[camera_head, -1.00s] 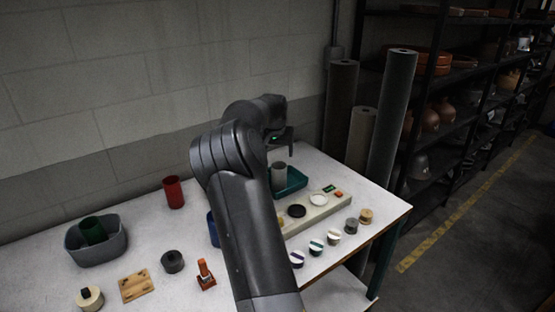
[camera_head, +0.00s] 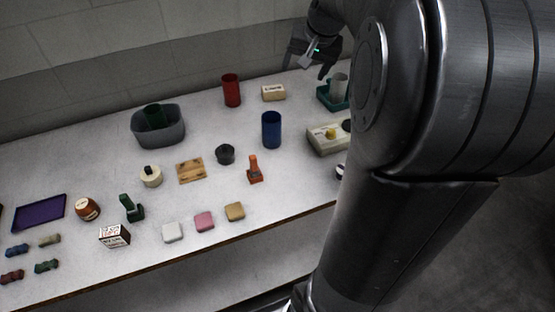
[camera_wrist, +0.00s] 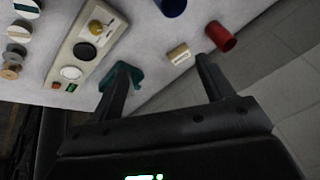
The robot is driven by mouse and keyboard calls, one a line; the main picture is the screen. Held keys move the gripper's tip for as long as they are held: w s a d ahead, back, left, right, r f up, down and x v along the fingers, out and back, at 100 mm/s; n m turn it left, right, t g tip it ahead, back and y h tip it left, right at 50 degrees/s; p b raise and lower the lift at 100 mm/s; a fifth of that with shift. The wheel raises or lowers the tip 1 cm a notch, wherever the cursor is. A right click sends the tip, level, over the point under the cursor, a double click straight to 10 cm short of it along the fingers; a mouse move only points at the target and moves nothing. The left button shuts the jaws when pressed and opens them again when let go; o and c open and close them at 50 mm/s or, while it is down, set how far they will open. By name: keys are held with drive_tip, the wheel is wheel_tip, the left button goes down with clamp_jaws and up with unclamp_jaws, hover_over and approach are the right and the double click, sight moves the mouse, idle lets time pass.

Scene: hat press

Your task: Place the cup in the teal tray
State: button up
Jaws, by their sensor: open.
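My gripper (camera_head: 306,66) is open and empty, raised to the upper left of the tray and apart from the cup. In the wrist view the open fingers (camera_wrist: 163,68) show with nothing between them. The teal tray (camera_wrist: 136,76) is partly hidden behind the left finger there, and I cannot make out the cup.
A red cup (camera_head: 231,91), a cream block (camera_head: 273,92) and a blue cup (camera_head: 271,129) stand left of the tray. A green cup (camera_head: 154,116) is in a grey bin (camera_head: 176,131). A beige panel (camera_head: 325,144) lies in front of the tray. Several small items fill the front left.

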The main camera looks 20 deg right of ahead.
drive_tip(key=s+a+f+n, duration=0.1)
drive_tip(key=s+a+n, duration=0.2)
drive_tip(key=s+a, duration=0.5)
drive_tip(key=s+a+f+n, duration=0.2)
drive_tip(key=s+a, duration=0.6)
drive_tip(key=s, duration=0.6)
drive_tip(key=shift+s+a+f+n+t, duration=0.25)
drive_tip(key=shift+s+n+t, duration=0.15)
